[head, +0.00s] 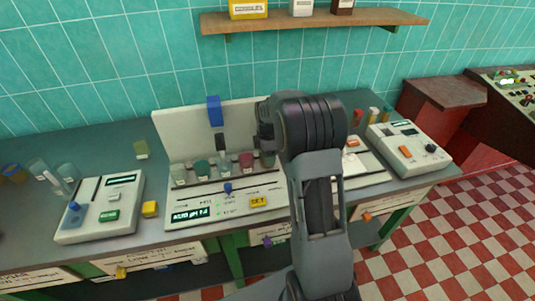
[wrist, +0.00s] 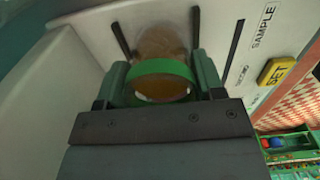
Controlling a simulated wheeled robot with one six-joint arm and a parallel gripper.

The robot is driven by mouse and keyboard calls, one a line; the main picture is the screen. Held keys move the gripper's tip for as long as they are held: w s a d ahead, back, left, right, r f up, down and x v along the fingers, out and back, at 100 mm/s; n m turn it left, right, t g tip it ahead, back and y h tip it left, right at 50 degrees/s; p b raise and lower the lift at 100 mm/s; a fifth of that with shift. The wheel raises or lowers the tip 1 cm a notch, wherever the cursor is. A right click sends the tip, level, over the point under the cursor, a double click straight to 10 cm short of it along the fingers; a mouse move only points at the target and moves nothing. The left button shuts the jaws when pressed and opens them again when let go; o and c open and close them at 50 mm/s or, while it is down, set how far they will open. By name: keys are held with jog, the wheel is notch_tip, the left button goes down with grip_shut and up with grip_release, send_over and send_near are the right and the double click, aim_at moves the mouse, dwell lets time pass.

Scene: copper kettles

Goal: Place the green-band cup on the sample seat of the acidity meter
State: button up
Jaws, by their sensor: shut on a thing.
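The green-band cup (wrist: 160,68) is between the two fingers of my gripper (wrist: 161,75) in the wrist view, and the gripper is shut on it. Brownish contents show inside the cup. Beyond it is the pale face of the acidity meter (wrist: 216,40), with dark lines on either side of the cup and the word SAMPLE to the right. I cannot tell whether the cup touches the meter. In the head view the meter (head: 240,190) stands mid-bench with a pH display; my arm hides the gripper, the held cup and the seat area.
A yellow SET button (head: 259,202) is on the meter's front. Several small vessels (head: 224,166) stand along the meter's back. A white device (head: 98,213) is at left, another (head: 410,148) at right. A wooden shelf (head: 310,20) hangs above.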

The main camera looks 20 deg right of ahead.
jog(key=shift+f, duration=0.1)
jog(key=o, duration=1)
jog(key=s+a+r+m, duration=0.1)
jog(key=s+r, duration=0.1)
jog(key=r, duration=0.5)
jog(key=s+a+r+m, duration=0.1)
jog(key=a+r, duration=0.1)
jog(key=r, duration=0.5)
jog(key=s+a+f+m+t, duration=0.1)
jog(key=s+a+m, duration=0.3)
jog(key=s, duration=0.5)
jog(key=s+a+f+m+t, duration=0.1)
jog(key=s+a+m+t, duration=0.1)
jog(key=s+m, duration=0.7)
jog(key=shift+s+a+m+t, duration=0.3)
jog(key=shift+s+a+t, duration=0.15)
jog(key=shift+a, duration=0.45)
